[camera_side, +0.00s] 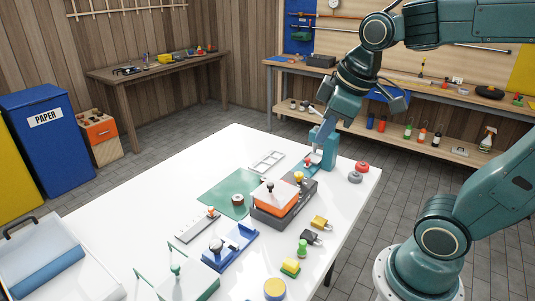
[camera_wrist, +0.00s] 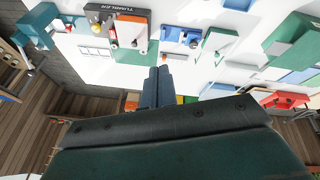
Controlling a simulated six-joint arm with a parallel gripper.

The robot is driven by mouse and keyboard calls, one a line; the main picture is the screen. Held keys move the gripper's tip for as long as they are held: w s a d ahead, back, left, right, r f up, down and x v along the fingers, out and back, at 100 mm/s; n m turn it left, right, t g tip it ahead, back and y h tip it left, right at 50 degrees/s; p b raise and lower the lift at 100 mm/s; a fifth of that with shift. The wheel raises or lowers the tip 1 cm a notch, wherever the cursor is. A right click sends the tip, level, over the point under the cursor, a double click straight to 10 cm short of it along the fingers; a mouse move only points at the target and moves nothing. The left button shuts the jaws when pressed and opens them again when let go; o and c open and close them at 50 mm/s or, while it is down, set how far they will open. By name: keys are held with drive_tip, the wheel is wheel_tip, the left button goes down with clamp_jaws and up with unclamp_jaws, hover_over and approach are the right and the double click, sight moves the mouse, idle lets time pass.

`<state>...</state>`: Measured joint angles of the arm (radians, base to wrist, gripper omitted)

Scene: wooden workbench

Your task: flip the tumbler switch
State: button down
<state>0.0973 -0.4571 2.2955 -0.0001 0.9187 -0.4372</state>
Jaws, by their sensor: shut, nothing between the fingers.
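The tumbler switch is a dark box lettered "TUMBLER" (camera_wrist: 110,9) at the top left of the wrist view. In the side view a dark grey housing (camera_side: 303,190), apparently the same unit, stands near the far right of the white table, beside an orange-sided box (camera_side: 276,202) with a pale top. A small yellow knob (camera_side: 298,176) shows there; the lever's position is too small to tell. My gripper (camera_wrist: 160,72) is shut and empty, apart from the switch in the wrist view. In the side view its end is near the teal block, and its fingertips are unclear.
A teal upright block (camera_side: 323,146) stands close behind the housing. Red and grey round pieces (camera_side: 358,172) lie to its right. A green mat (camera_side: 228,193), a blue fixture (camera_side: 231,246) and several small coloured blocks occupy the table.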

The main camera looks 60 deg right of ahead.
drive_tip(key=w+d+f+n+g, duration=0.2)
drive_tip(key=w+d+f+n, duration=0.25)
drive_tip(key=w+d, duration=0.35)
drive_tip(key=w+d+f+n+g, duration=0.1)
drive_tip(key=w+d+f+n, duration=0.4)
drive_tip(key=w, duration=0.5)
drive_tip(key=w+d+f+n+g, duration=0.1)
drive_tip(key=w+d+f+n, duration=0.2)
drive_tip(key=d+f, duration=0.3)
drive_tip(key=shift+d+f+n, duration=0.35)
drive_tip(key=shift+f+n, duration=0.15)
drive_tip(key=shift+n, duration=0.35)
wheel_tip(320, 180, down, 14)
idle(0.3)
